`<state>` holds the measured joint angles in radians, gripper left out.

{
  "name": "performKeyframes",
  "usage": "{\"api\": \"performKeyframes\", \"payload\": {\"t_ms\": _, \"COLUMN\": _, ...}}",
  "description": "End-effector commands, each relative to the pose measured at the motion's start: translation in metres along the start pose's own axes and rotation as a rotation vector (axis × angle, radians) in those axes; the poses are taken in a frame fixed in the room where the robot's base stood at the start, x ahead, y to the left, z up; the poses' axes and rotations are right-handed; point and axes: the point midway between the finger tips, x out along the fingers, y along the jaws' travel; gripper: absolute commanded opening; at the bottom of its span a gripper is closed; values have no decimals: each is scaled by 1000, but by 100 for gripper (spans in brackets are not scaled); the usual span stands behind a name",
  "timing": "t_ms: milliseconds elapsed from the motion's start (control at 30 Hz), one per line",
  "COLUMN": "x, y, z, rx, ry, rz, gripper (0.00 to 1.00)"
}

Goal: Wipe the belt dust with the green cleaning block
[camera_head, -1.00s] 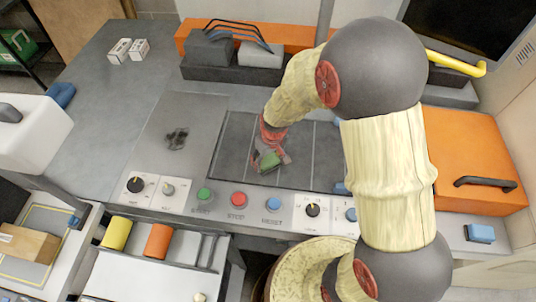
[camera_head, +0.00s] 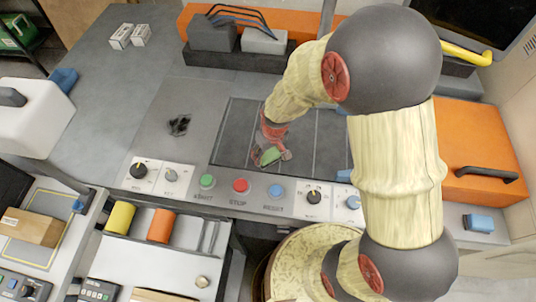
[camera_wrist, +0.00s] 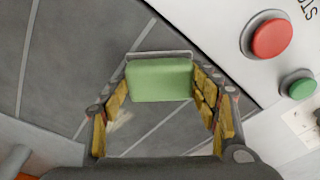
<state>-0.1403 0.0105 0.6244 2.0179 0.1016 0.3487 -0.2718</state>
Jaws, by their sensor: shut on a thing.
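My gripper (camera_wrist: 160,95) is shut on the green cleaning block (camera_wrist: 160,80), which sits between the fingertips in the wrist view. In the head view the block (camera_head: 270,156) is over the left part of the dark belt (camera_head: 300,135). I cannot tell whether it touches the belt. A small pale smear (camera_wrist: 122,120), perhaps dust, shows on the belt in the wrist view, beside the left finger.
A control strip with a green button (camera_head: 207,181), a red button (camera_head: 240,185) and a blue button (camera_head: 275,191) runs along the belt's near edge. A dark grey tray (camera_head: 235,58) stands behind. An orange case (camera_head: 480,150) is at right.

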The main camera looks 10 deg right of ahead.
Motion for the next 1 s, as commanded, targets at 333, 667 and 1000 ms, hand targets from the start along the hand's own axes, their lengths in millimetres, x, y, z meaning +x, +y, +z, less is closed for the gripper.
{"api": "performKeyframes", "payload": {"t_ms": 333, "x": 7, "y": 19, "z": -20, "rx": 2, "ry": 0, "rz": 1, "gripper": 40}}
{"api": "performKeyframes", "payload": {"t_ms": 667, "x": 9, "y": 28, "z": -29, "rx": 2, "ry": 0, "rz": 1, "gripper": 40}}
{"api": "performKeyframes", "payload": {"t_ms": 1000, "x": 11, "y": 44, "z": -48, "rx": 2, "ry": -1, "rz": 1, "gripper": 40}}
